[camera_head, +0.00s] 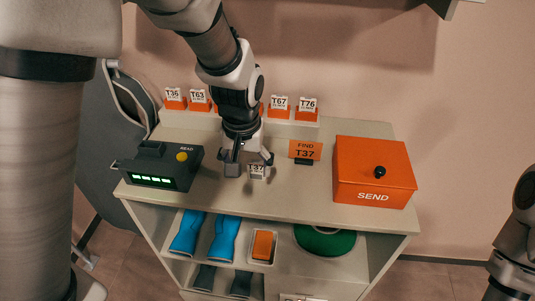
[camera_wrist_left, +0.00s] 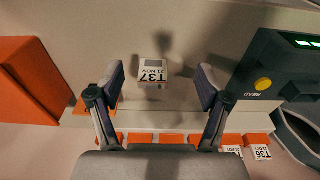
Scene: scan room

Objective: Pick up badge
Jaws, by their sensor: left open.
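The badge (camera_head: 259,172) is a small white block marked T37 on the cabinet top, near its front edge. In the left wrist view the badge (camera_wrist_left: 153,73) shows in the gap between the fingertips, apart from both. My left gripper (camera_head: 250,166) is open and empty, reaching down close to the badge from behind. Its two fingers also show in the left wrist view (camera_wrist_left: 159,82). How high the fingertips are above the top is hard to tell. My right gripper is out of view.
The READ box (camera_head: 160,166) stands left of the badge. An orange FIND T37 sign (camera_head: 305,151) and the orange SEND box (camera_head: 374,172) stand to the right. Several badges in orange holders (camera_head: 279,108) line the back. Blue boots (camera_head: 223,238) are on the shelf below.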

